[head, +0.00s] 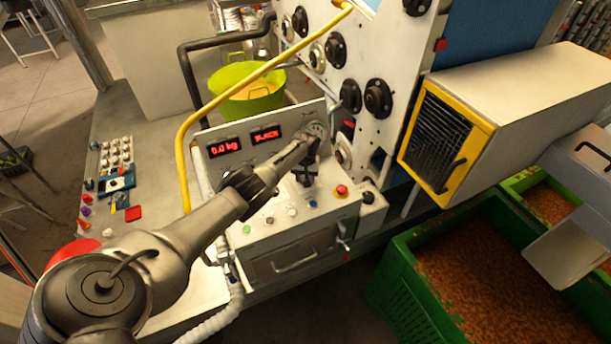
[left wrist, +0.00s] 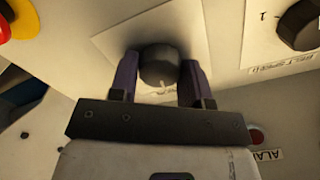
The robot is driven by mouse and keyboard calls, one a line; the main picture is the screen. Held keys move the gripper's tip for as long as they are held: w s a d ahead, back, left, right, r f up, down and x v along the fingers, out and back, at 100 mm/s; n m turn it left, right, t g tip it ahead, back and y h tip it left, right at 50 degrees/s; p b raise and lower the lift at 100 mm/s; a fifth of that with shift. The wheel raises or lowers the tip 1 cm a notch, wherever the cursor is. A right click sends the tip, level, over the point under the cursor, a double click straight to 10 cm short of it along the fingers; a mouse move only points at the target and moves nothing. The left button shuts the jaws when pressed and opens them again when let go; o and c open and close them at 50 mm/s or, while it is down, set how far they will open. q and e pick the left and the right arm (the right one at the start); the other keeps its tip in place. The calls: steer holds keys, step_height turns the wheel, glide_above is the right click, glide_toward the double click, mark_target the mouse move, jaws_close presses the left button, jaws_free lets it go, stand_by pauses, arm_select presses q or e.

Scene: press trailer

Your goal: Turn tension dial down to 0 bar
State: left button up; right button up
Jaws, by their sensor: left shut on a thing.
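The tension dial is a dark round knob (left wrist: 158,66) on a pale plate, seen in the left wrist view. A faint light mark shows near its lower edge. My left gripper (left wrist: 160,80) has one dark finger on each side of the knob and is shut on it. In the head view my left arm reaches in from the left and my left gripper (head: 309,150) is at the control panel (head: 225,165), covering the knob. I cannot read the dial's setting. My right gripper is not in view.
Red displays (head: 225,146) on the panel read 0.0 kg and a word like SLACK. A red emergency button (head: 342,190) on yellow sits right of my gripper. A yellow bent pipe (head: 182,150) rises on the left. Another dark knob (left wrist: 300,25) is close by in the wrist view.

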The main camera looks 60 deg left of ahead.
arm_select(q)
steer(key=shift+r+n, duration=0.1)
steer(key=shift+n, duration=0.8)
steer(key=o, duration=0.9)
